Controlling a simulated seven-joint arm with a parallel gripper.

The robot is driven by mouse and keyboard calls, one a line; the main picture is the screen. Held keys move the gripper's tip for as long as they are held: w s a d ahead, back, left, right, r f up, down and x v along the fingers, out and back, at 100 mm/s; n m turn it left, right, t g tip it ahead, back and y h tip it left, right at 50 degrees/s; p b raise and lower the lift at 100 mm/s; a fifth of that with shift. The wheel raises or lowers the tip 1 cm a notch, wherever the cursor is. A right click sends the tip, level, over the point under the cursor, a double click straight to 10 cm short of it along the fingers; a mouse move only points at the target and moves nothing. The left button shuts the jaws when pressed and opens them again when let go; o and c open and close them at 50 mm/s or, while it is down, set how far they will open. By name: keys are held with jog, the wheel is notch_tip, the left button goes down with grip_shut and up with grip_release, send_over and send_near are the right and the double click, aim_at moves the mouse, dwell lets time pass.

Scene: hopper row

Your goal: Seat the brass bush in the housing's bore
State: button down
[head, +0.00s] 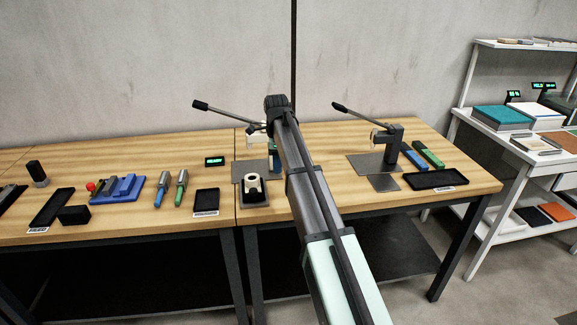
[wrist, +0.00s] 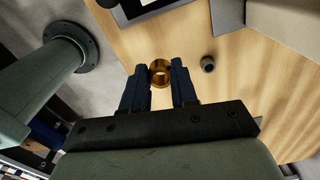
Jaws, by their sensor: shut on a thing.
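The brass bush (wrist: 160,73) is a short golden ring. It sits between the dark blue fingertips of my gripper (wrist: 161,83) in the wrist view, gripped, with its open end facing the camera. In the head view my arm hides the bush and most of the gripper. A cream block with a round dark hole (head: 253,182), which looks like the housing, stands in a dark tray at the table's front, left of my arm. I cannot make out the housing in the wrist view.
A small dark cylinder (wrist: 208,64) stands on the wood right of the bush. A lever press (head: 393,143) stands right of my arm on a grey plate. Black trays (head: 436,179) (head: 206,200) and a blue fixture (head: 118,188) lie about. Bare wood shows between them.

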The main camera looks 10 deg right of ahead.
jog(key=shift+n, duration=0.4)
jog(key=a, duration=0.2)
jog(key=w+a+r, duration=0.1)
jog(key=a, duration=0.2)
jog(key=w+a, duration=0.1)
jog(key=a, duration=0.2)
jog(key=shift+w+r, duration=0.25)
jog(key=shift+r, duration=0.15)
jog(key=shift+w+a+r+m, duration=0.4)
jog(key=shift+w+a+m, duration=0.2)
jog(key=shift+w+m, duration=0.3)
jog(key=shift+s, duration=0.1)
jog(key=shift+f, duration=0.1)
send_over(251, 178)
jog(key=shift+f, duration=2.75)
jog(key=shift+f, duration=0.35)
jog(key=shift+f, duration=0.35)
jog(key=shift+f, duration=0.15)
